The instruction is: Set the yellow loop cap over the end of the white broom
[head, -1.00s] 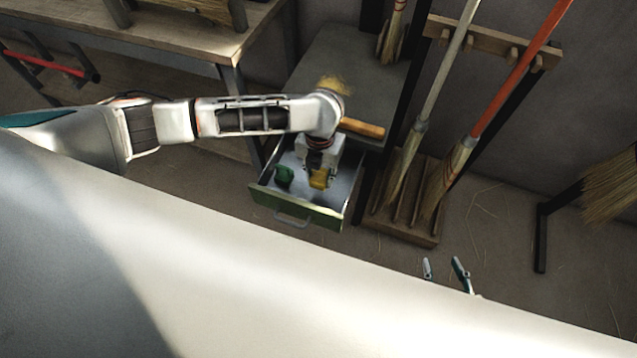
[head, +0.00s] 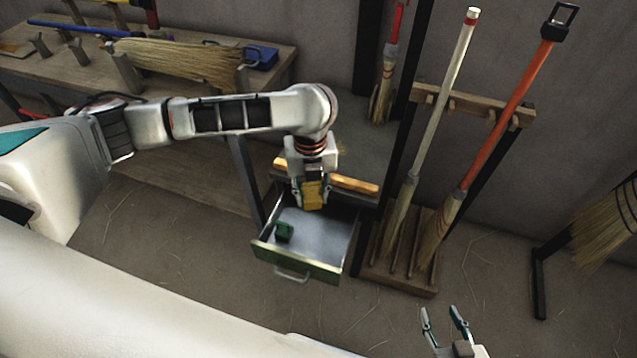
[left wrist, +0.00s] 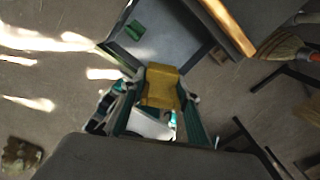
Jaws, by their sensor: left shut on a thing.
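The yellow loop cap (head: 313,194) is held in my left gripper (head: 311,204), above the back part of the open drawer. In the left wrist view the yellow cap (left wrist: 161,88) sits between the fingers (left wrist: 160,112). The white broom (head: 443,95) stands bristles down in the wooden rack, leaning slightly right, and its bare top end has a red band. It is well to the right of my left gripper. My right gripper (head: 440,320) is open and empty at the bottom of the head view.
A green cap (head: 284,232) lies in the open drawer (head: 318,240). The orange broom (head: 503,110) with a black loop cap (head: 560,22) stands right of the white one. A wooden rack (head: 400,277) holds both. A workbench (head: 200,62) with a broom head is at left.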

